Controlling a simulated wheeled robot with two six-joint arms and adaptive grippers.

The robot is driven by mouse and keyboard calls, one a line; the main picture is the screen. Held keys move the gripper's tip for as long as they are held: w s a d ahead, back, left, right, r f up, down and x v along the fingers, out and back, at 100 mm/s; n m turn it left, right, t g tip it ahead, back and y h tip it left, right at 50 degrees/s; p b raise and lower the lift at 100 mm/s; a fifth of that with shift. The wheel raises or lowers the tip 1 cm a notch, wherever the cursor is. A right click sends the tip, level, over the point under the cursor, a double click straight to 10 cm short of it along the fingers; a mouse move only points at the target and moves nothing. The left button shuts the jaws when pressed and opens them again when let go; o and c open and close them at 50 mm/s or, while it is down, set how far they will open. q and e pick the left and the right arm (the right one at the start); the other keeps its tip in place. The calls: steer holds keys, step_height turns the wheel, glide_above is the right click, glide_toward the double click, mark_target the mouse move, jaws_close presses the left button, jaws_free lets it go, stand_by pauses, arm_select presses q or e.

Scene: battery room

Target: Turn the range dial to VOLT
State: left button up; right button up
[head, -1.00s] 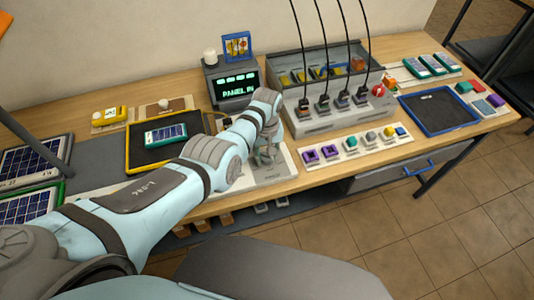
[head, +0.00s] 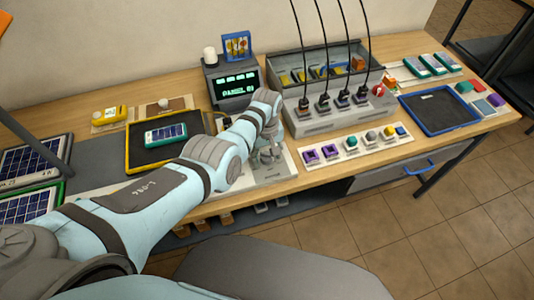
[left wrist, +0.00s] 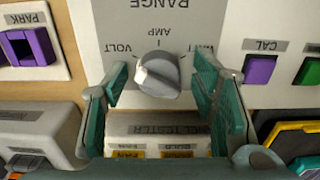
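The range dial (left wrist: 158,75) is a round grey knob with a raised ridge, on a pale plate marked RANGE, with VOLT, AMP and WATT around it upside down in the left wrist view. VOLT (left wrist: 118,48) is at the knob's upper left. I cannot tell surely which mark the ridge points at. My left gripper (left wrist: 160,105) is open, its two green fingers on either side of the dial with gaps visible. In the head view the left gripper (head: 267,156) is over the tester plate (head: 285,168) and hides the dial. My right gripper is not in view.
A lit display (head: 238,88) stands behind the gripper. A purple CAL button (left wrist: 259,70) and a purple PARK socket (left wrist: 28,46) flank the plate. A corded grey rack (head: 312,126) stands to the right.

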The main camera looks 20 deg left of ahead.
mark_target(267, 154)
arm_select(q)
steer(key=shift+w+r, duration=0.1)
steer(key=shift+r, duration=0.25)
step_height(267, 154, up, 11)
steer(key=shift+r, duration=0.2)
stand_by(0.4)
